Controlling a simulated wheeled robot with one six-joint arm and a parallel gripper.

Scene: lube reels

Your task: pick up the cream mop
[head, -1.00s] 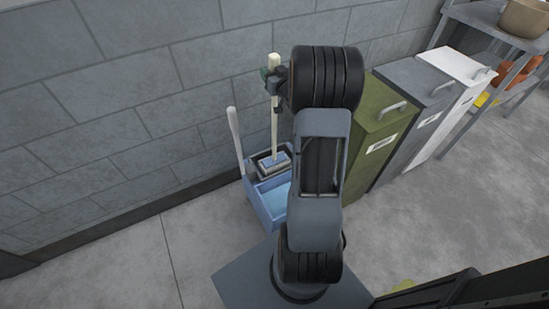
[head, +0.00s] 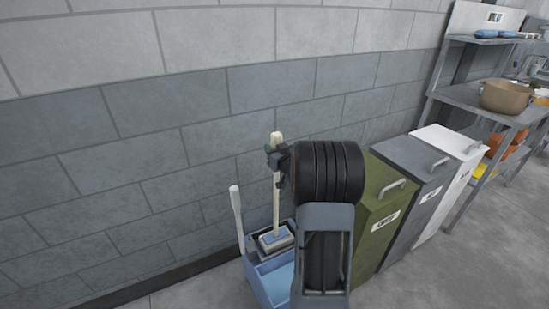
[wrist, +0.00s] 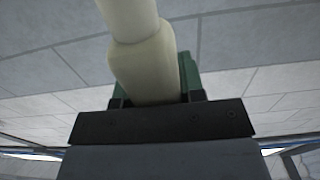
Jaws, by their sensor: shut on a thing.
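The cream mop (head: 276,195) stands upright in a blue mop bucket (head: 262,283) by the wall, its lower end at the grey wringer on top of the bucket. My gripper (head: 275,158) is shut on the upper part of the mop's handle, just below its top. In the wrist view the thick cream handle (wrist: 143,65) rises between the green finger pads of my gripper (wrist: 152,88). The mop's head is hidden in the bucket. My arm covers the bucket's right side.
A white handle (head: 237,212) sticks up at the bucket's left. Green (head: 378,215), grey (head: 418,190) and white (head: 447,170) bins stand to the right. A metal shelf with a brown pot (head: 506,97) is beyond them. The grey wall is close behind.

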